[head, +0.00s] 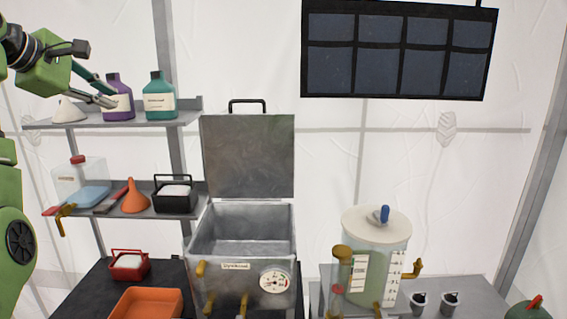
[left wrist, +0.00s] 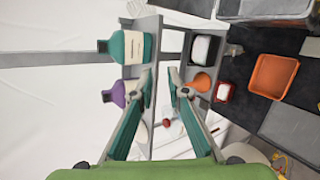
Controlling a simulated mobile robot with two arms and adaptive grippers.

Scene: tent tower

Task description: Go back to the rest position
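My left gripper (head: 108,94) is at the upper left of the head view, in front of the top shelf. Its tips overlap the purple bottle (head: 118,98) in the picture, and I cannot tell the depth between them. In the left wrist view my left gripper (left wrist: 161,80) has its two fingers apart with nothing between them. The teal bottle (head: 160,96) stands to the right of the purple one. My right gripper shows in neither view.
A white funnel (head: 69,111) is on the top shelf. The lower shelf (head: 200,213) holds a clear canister (head: 82,184), an orange funnel (head: 135,197) and a black basket (head: 175,197). A metal box with a raised lid (head: 245,155) and a lidded tank (head: 377,255) stand right.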

